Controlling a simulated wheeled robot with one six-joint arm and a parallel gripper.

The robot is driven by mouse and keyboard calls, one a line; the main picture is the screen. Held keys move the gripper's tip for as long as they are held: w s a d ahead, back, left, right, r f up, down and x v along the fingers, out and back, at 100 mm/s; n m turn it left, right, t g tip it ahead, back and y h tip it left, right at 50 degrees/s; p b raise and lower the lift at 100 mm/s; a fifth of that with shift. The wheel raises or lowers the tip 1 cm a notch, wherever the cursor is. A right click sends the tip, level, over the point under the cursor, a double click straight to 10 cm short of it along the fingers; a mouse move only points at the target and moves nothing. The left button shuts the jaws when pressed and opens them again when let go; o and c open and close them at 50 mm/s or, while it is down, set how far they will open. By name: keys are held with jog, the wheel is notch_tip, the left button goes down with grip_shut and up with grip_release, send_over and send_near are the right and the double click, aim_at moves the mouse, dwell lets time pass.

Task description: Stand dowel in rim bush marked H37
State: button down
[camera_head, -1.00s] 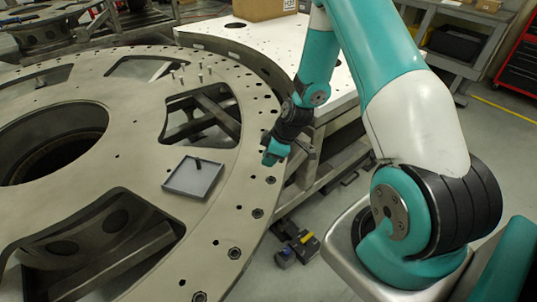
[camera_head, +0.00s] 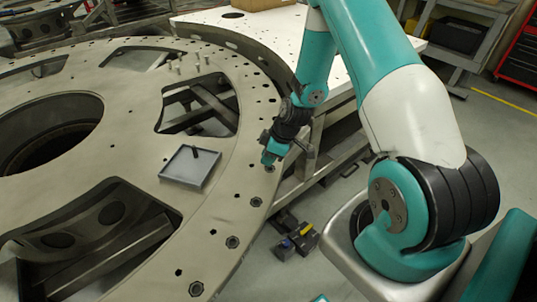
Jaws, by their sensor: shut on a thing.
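My gripper (camera_head: 268,160) is over the outer rim of the large round turret plate (camera_head: 140,148), at its right side. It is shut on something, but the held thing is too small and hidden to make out. The rim carries a row of bushes and holes; one bush (camera_head: 269,169) lies right under my gripper. Other bushes (camera_head: 256,202) follow along the rim toward the front. Their markings are too small to read, so I cannot tell which is H37. Whether the held thing touches the rim cannot be told.
A shallow grey tray (camera_head: 186,182) with a dark peg (camera_head: 195,152) lies on the plate left of my gripper. Several pale pins (camera_head: 182,66) stand farther back. Large cutouts open the plate. A white table (camera_head: 270,32) with a cardboard box adjoins behind.

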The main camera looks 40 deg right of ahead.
jog(key=shift+f+b, duration=1.1)
jog(key=shift+f, duration=0.45)
jog(key=shift+s+f, duration=0.1)
jog(key=shift+s, duration=0.05)
jog(key=c, duration=1.2)
grip_release()
